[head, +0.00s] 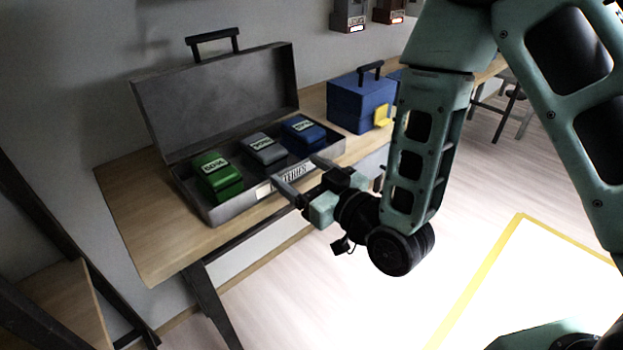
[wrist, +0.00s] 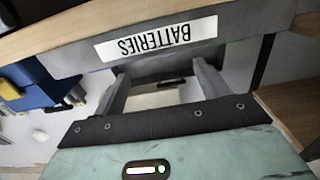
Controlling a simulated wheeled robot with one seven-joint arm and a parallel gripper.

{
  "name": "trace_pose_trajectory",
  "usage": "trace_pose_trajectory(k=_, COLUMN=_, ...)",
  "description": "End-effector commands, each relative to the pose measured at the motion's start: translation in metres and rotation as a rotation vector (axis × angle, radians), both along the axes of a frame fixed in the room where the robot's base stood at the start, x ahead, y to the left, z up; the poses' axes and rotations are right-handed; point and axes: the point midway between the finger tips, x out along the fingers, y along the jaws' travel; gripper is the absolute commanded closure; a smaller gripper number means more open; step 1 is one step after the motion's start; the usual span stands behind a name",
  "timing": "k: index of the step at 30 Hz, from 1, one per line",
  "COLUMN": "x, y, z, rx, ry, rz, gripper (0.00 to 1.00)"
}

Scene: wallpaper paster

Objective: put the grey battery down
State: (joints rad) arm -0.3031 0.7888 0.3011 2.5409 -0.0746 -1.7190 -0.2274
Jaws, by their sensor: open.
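The grey battery (head: 265,150) sits in the middle of the open grey metal case (head: 216,215), between a green battery (head: 217,175) and a blue battery (head: 303,131). All three carry pale labels on top. My gripper (head: 298,174) is open and empty in front of the case's front wall, apart from the grey battery. In the wrist view both fingers of my gripper (wrist: 162,82) are spread with nothing between them. The case's "BATTERIES" label (wrist: 157,38) shows upside down there. The batteries are hidden from the wrist view.
The case stands on a wooden table (head: 150,240), its lid raised behind the batteries. A blue toolbox (head: 358,103) with a yellow tag stands right of it. Two small boxes (head: 349,17) are on the wall. The floor in front is open, with a yellow-edged pale area (head: 540,270).

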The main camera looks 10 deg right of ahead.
Motion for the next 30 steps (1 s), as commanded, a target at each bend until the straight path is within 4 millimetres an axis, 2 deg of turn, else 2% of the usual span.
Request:
trace_pose_trajectory(k=1, x=-0.001, y=-0.001, z=0.007, rx=-0.002, ry=0.005, rz=-0.001, gripper=0.26)
trace_pose_trajectory(k=12, x=-0.018, y=-0.012, z=0.004, rx=0.000, ry=0.002, rz=0.001, gripper=0.26)
trace_pose_trajectory(k=20, x=-0.021, y=-0.014, z=0.002, rx=-0.001, ry=0.001, rz=0.001, gripper=0.26)
trace_pose_trajectory(k=26, x=-0.017, y=-0.001, z=0.004, rx=-0.059, ry=0.081, rz=0.039, gripper=0.26)
trace_pose_trajectory(k=30, x=-0.019, y=0.013, z=0.006, rx=-0.165, ry=0.228, rz=0.090, gripper=0.26)
